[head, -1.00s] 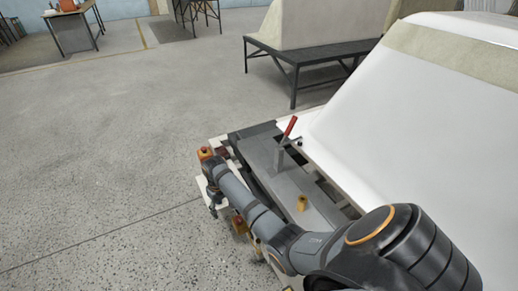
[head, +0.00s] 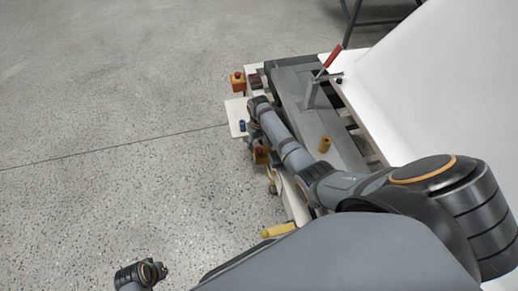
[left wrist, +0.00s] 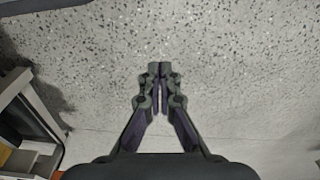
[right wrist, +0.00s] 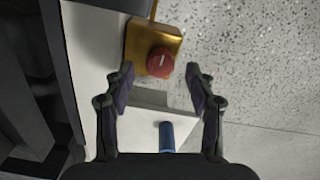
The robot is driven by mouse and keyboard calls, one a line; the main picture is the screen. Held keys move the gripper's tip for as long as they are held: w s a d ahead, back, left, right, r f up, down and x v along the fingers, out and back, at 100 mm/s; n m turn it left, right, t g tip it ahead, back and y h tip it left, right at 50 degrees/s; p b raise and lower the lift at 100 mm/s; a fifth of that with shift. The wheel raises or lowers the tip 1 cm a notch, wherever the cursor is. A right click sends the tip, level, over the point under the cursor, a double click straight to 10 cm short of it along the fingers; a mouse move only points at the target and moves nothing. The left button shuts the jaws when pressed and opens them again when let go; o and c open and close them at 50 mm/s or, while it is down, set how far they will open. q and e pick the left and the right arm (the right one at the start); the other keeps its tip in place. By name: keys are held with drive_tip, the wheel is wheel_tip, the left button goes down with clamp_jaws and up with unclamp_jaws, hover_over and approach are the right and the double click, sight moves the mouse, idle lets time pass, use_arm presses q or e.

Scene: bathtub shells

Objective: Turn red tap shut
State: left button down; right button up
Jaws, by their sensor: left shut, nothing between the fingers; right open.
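A red round knob (right wrist: 159,62) sits on a yellow box (right wrist: 140,42) in the right wrist view. It lies between and beyond the fingertips of my right gripper (right wrist: 160,76), which is open and empty; no contact shows. In the head view two such yellow boxes with red tops show, one at the bench's far left corner (head: 237,84) and one nearer (head: 261,154). A red-handled lever (head: 333,56) stands tilted on the bench. I cannot tell which red part is the tap. My left gripper (left wrist: 160,70) is shut and empty over bare floor.
A blue cylinder (right wrist: 166,136) by a white plate shows below my right gripper; it also shows in the head view (head: 242,126). The grey bench (head: 297,85) carries a yellow cylinder (head: 325,144). A large white shell (head: 440,90) fills the right. Speckled floor at left is open.

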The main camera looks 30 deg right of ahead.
use_arm(q)
drive_tip(key=shift+w+d+r, duration=0.1)
drive_tip(key=shift+d+r, duration=0.1)
drive_tip(key=shift+r, duration=0.6)
drive_tip(key=shift+d+r, duration=0.15)
drive_tip(key=shift+r, duration=0.6)
use_arm(e)
drive_tip(key=shift+f, duration=1)
drive_tip(key=c, duration=1.2)
